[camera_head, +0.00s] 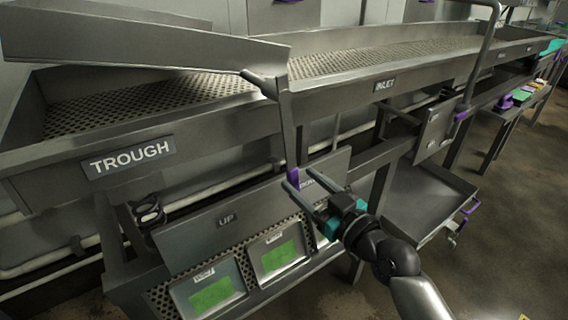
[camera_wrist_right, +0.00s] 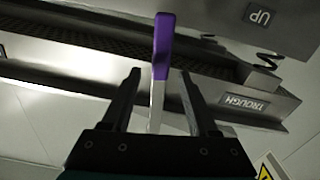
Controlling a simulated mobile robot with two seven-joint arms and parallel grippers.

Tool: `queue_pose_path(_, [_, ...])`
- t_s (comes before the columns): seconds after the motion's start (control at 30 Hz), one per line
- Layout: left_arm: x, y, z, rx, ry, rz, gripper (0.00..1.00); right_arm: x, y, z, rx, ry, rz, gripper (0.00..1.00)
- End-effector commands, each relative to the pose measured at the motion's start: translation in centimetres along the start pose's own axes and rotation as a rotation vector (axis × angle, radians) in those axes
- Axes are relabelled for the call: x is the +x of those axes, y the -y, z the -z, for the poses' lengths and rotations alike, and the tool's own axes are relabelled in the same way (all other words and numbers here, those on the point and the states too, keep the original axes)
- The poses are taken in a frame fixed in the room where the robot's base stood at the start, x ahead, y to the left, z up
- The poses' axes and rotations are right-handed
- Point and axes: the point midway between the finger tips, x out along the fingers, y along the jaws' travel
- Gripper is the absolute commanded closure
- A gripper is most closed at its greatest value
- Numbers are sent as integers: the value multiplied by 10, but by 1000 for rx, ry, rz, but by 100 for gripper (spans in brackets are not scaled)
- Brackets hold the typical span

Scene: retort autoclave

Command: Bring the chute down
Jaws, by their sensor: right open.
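A long sloping metal plate, which looks like the chute (camera_head: 140,42), lies over the perforated trough (camera_head: 60,165) at the upper left in the head view. A bent metal lever (camera_head: 287,125) runs down from its right end to a purple grip (camera_head: 293,178). My right gripper (camera_head: 298,181) is open at the purple grip. In the right wrist view the purple grip (camera_wrist_right: 162,47) and its pale shaft line up between the two spread fingers (camera_wrist_right: 160,78); I cannot tell whether either finger touches it. My left gripper is not in view.
A panel marked UP (camera_head: 225,222) sits below the trough, with green-screened displays (camera_head: 280,254) under it. The INLET conveyor (camera_head: 385,85) runs to the upper right. A metal tray (camera_head: 425,205) stands low on the right. Floor is open at right.

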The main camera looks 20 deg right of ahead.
Motion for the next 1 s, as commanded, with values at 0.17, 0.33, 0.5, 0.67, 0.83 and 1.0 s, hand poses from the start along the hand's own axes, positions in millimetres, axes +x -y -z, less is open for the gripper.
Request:
queue_pose_path(0.17, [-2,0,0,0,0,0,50,29,0,1,3,-2,0,40])
queue_pose_path(0.33, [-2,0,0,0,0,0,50,51,0,0,2,-1,0,40])
queue_pose_path(0.5, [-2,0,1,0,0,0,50,65,0,0,1,1,1,40])
queue_pose_path(0.67, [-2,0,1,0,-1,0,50,69,1,0,0,1,1,40])
queue_pose_path(0.83, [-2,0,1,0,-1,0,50,69,1,0,0,1,1,40])
queue_pose_path(1.0, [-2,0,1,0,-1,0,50,69,0,0,0,1,1,52])
